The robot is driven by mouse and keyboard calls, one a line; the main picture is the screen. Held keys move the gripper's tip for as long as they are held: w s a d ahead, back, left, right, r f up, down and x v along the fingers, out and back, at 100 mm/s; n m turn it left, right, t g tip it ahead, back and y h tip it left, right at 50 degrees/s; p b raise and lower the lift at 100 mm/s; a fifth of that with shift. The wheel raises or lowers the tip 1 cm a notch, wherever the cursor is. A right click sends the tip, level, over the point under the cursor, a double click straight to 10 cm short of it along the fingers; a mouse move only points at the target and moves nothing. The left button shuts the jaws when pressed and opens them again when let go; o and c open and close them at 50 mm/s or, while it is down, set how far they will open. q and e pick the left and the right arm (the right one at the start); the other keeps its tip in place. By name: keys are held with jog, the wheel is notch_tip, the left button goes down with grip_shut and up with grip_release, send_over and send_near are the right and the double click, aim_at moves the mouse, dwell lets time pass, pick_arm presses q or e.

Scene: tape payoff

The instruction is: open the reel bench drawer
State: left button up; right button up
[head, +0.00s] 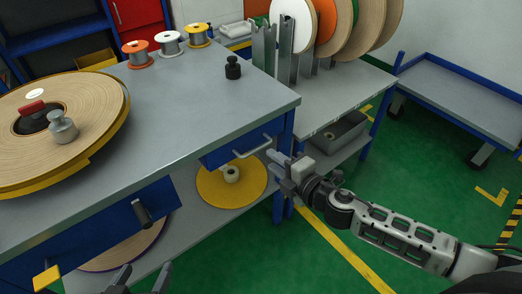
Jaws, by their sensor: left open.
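The reel bench (190,105) has a grey top and a blue frame. Its drawer (222,154) has a blue front under the top's right part, with a silver bar handle (253,147). The drawer looks shut or nearly so. My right gripper (273,164) is just right of and below the handle, with no clear contact; its jaw gap is hard to make out. My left gripper (140,281) is at the bottom edge, only its fingertips showing, apart and empty, far from the handle.
A large tape reel (105,105) lies on the bench, with small spools (170,43) and a black weight (233,67) behind. A yellow disc reel (215,190) lies on the lower shelf. A black knob (142,213) sticks out in front. Green floor is free at right.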

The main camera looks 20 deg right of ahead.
aim_at(258, 150)
jog(key=x, duration=0.6)
jog(key=shift+w+a, duration=0.1)
jog(key=shift+w, duration=0.1)
jog(key=shift+c, duration=0.3)
jog(key=shift+s, duration=0.1)
grip_shut()
